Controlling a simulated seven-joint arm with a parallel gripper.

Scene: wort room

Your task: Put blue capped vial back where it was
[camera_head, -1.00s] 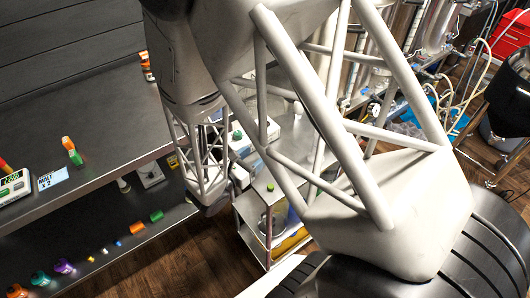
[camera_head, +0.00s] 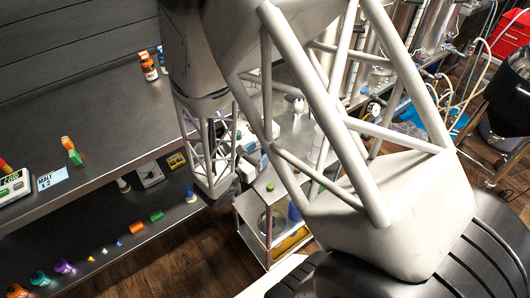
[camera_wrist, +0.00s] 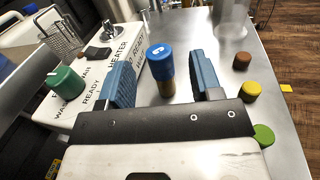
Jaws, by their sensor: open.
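A blue capped vial (camera_wrist: 160,65) with an amber-brown body stands upright on the grey metal worktop (camera_wrist: 225,150) in the wrist view. My gripper (camera_wrist: 159,59) is open, with one blue finger to the left of the vial and one to its right. Gaps show between the vial and both fingers. In the head view my arm covers this spot, and I cannot make out the blue capped vial or the fingertips there.
Brown (camera_wrist: 242,60), yellow (camera_wrist: 250,90) and green (camera_wrist: 263,134) caps are on the right. An orange bottle (camera_head: 148,66) stands on the dark bench.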

